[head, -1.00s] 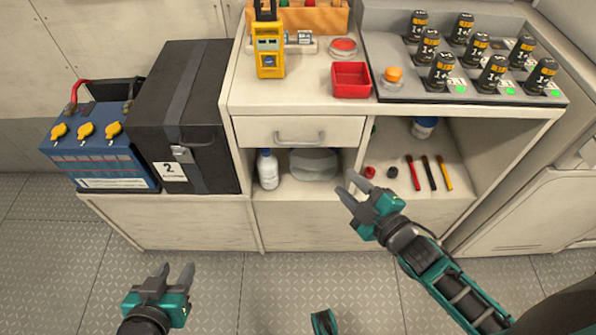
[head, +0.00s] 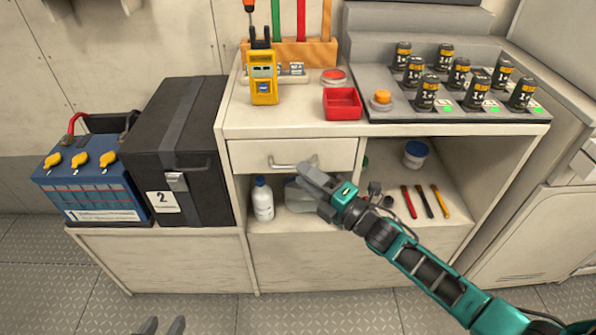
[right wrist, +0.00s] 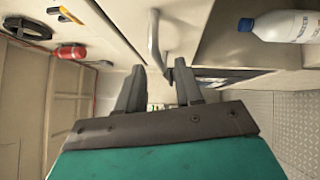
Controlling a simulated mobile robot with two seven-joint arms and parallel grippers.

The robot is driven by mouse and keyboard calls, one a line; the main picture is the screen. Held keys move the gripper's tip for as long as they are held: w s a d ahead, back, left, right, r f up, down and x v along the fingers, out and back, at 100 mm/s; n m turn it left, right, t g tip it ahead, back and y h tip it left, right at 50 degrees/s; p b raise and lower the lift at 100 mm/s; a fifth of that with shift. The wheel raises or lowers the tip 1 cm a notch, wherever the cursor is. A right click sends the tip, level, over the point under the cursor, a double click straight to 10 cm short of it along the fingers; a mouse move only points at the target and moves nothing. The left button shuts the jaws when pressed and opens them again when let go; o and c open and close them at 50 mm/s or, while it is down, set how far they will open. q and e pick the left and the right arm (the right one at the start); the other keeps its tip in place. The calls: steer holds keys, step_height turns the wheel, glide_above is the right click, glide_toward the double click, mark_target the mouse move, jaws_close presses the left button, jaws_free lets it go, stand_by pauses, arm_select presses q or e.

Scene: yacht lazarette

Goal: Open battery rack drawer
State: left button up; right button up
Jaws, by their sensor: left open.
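The drawer (head: 255,155) is a cream front under the counter top and is closed. Its grey bar handle (head: 290,166) also shows in the right wrist view (right wrist: 154,40). My right gripper (head: 306,169) is at the right end of the handle. In the right wrist view its two fingers (right wrist: 158,75) are apart, with the handle just beyond and between the tips; I cannot tell whether they touch it. My left gripper (head: 163,325) is open and empty, low over the floor, with only its fingertips in view.
An open shelf below the drawer holds a white bottle (head: 262,200), a blue-rimmed tub (head: 416,154) and several tools. A yellow meter (head: 263,78), red bin (head: 342,103) and battery cells stand on the counter. A black box (head: 180,150) and blue battery (head: 88,185) are left.

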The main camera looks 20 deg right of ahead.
steer(key=shift+x, duration=1.5)
jaws_close()
